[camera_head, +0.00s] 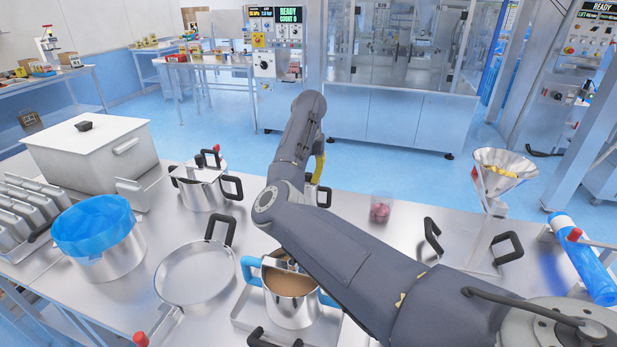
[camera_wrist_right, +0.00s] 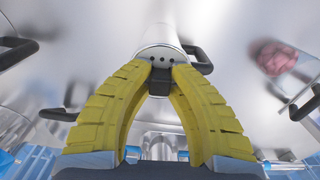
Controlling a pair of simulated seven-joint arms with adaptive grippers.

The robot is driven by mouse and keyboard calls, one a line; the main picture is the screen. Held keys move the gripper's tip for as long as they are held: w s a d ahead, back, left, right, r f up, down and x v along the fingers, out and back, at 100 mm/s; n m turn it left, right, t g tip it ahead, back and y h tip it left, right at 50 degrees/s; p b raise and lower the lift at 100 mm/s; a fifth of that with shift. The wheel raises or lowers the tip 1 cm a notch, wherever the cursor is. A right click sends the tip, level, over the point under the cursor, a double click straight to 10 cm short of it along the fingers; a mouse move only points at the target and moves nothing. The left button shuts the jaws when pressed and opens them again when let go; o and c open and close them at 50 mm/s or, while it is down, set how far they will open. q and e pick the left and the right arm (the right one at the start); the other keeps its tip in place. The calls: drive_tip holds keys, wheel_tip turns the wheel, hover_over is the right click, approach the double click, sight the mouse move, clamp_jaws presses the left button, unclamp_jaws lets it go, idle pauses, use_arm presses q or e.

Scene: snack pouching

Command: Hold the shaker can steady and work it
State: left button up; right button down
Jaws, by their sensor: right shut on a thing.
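My right gripper (camera_head: 318,168) shows only as a bit of yellow finger behind my arm in the head view. In the right wrist view its two yellow fingers (camera_wrist_right: 160,70) close together at the tips on the shaker can (camera_wrist_right: 163,50), a pale metal cylinder with small dark holes on the end facing the camera. A dark piece shows between the fingertips. The can is hidden behind my arm in the head view. My left gripper is not in view.
A clear cup with pinkish-red contents (camera_head: 380,211) stands right of my arm. A blue-handled pot of brown liquid (camera_head: 290,285) stands in front. A funnel stand (camera_head: 500,165) is at right, a blue-lined pot (camera_head: 105,255) at left. Black handles lie close around the gripper.

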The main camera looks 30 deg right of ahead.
drive_tip(key=c, duration=1.2)
unclamp_jaws()
drive_tip(key=shift+c, duration=0.2)
wheel_tip(320, 180, up, 12)
wheel_tip(320, 180, down, 11)
drive_tip(key=shift+f, duration=0.15)
drive_tip(key=shift+r, duration=0.6)
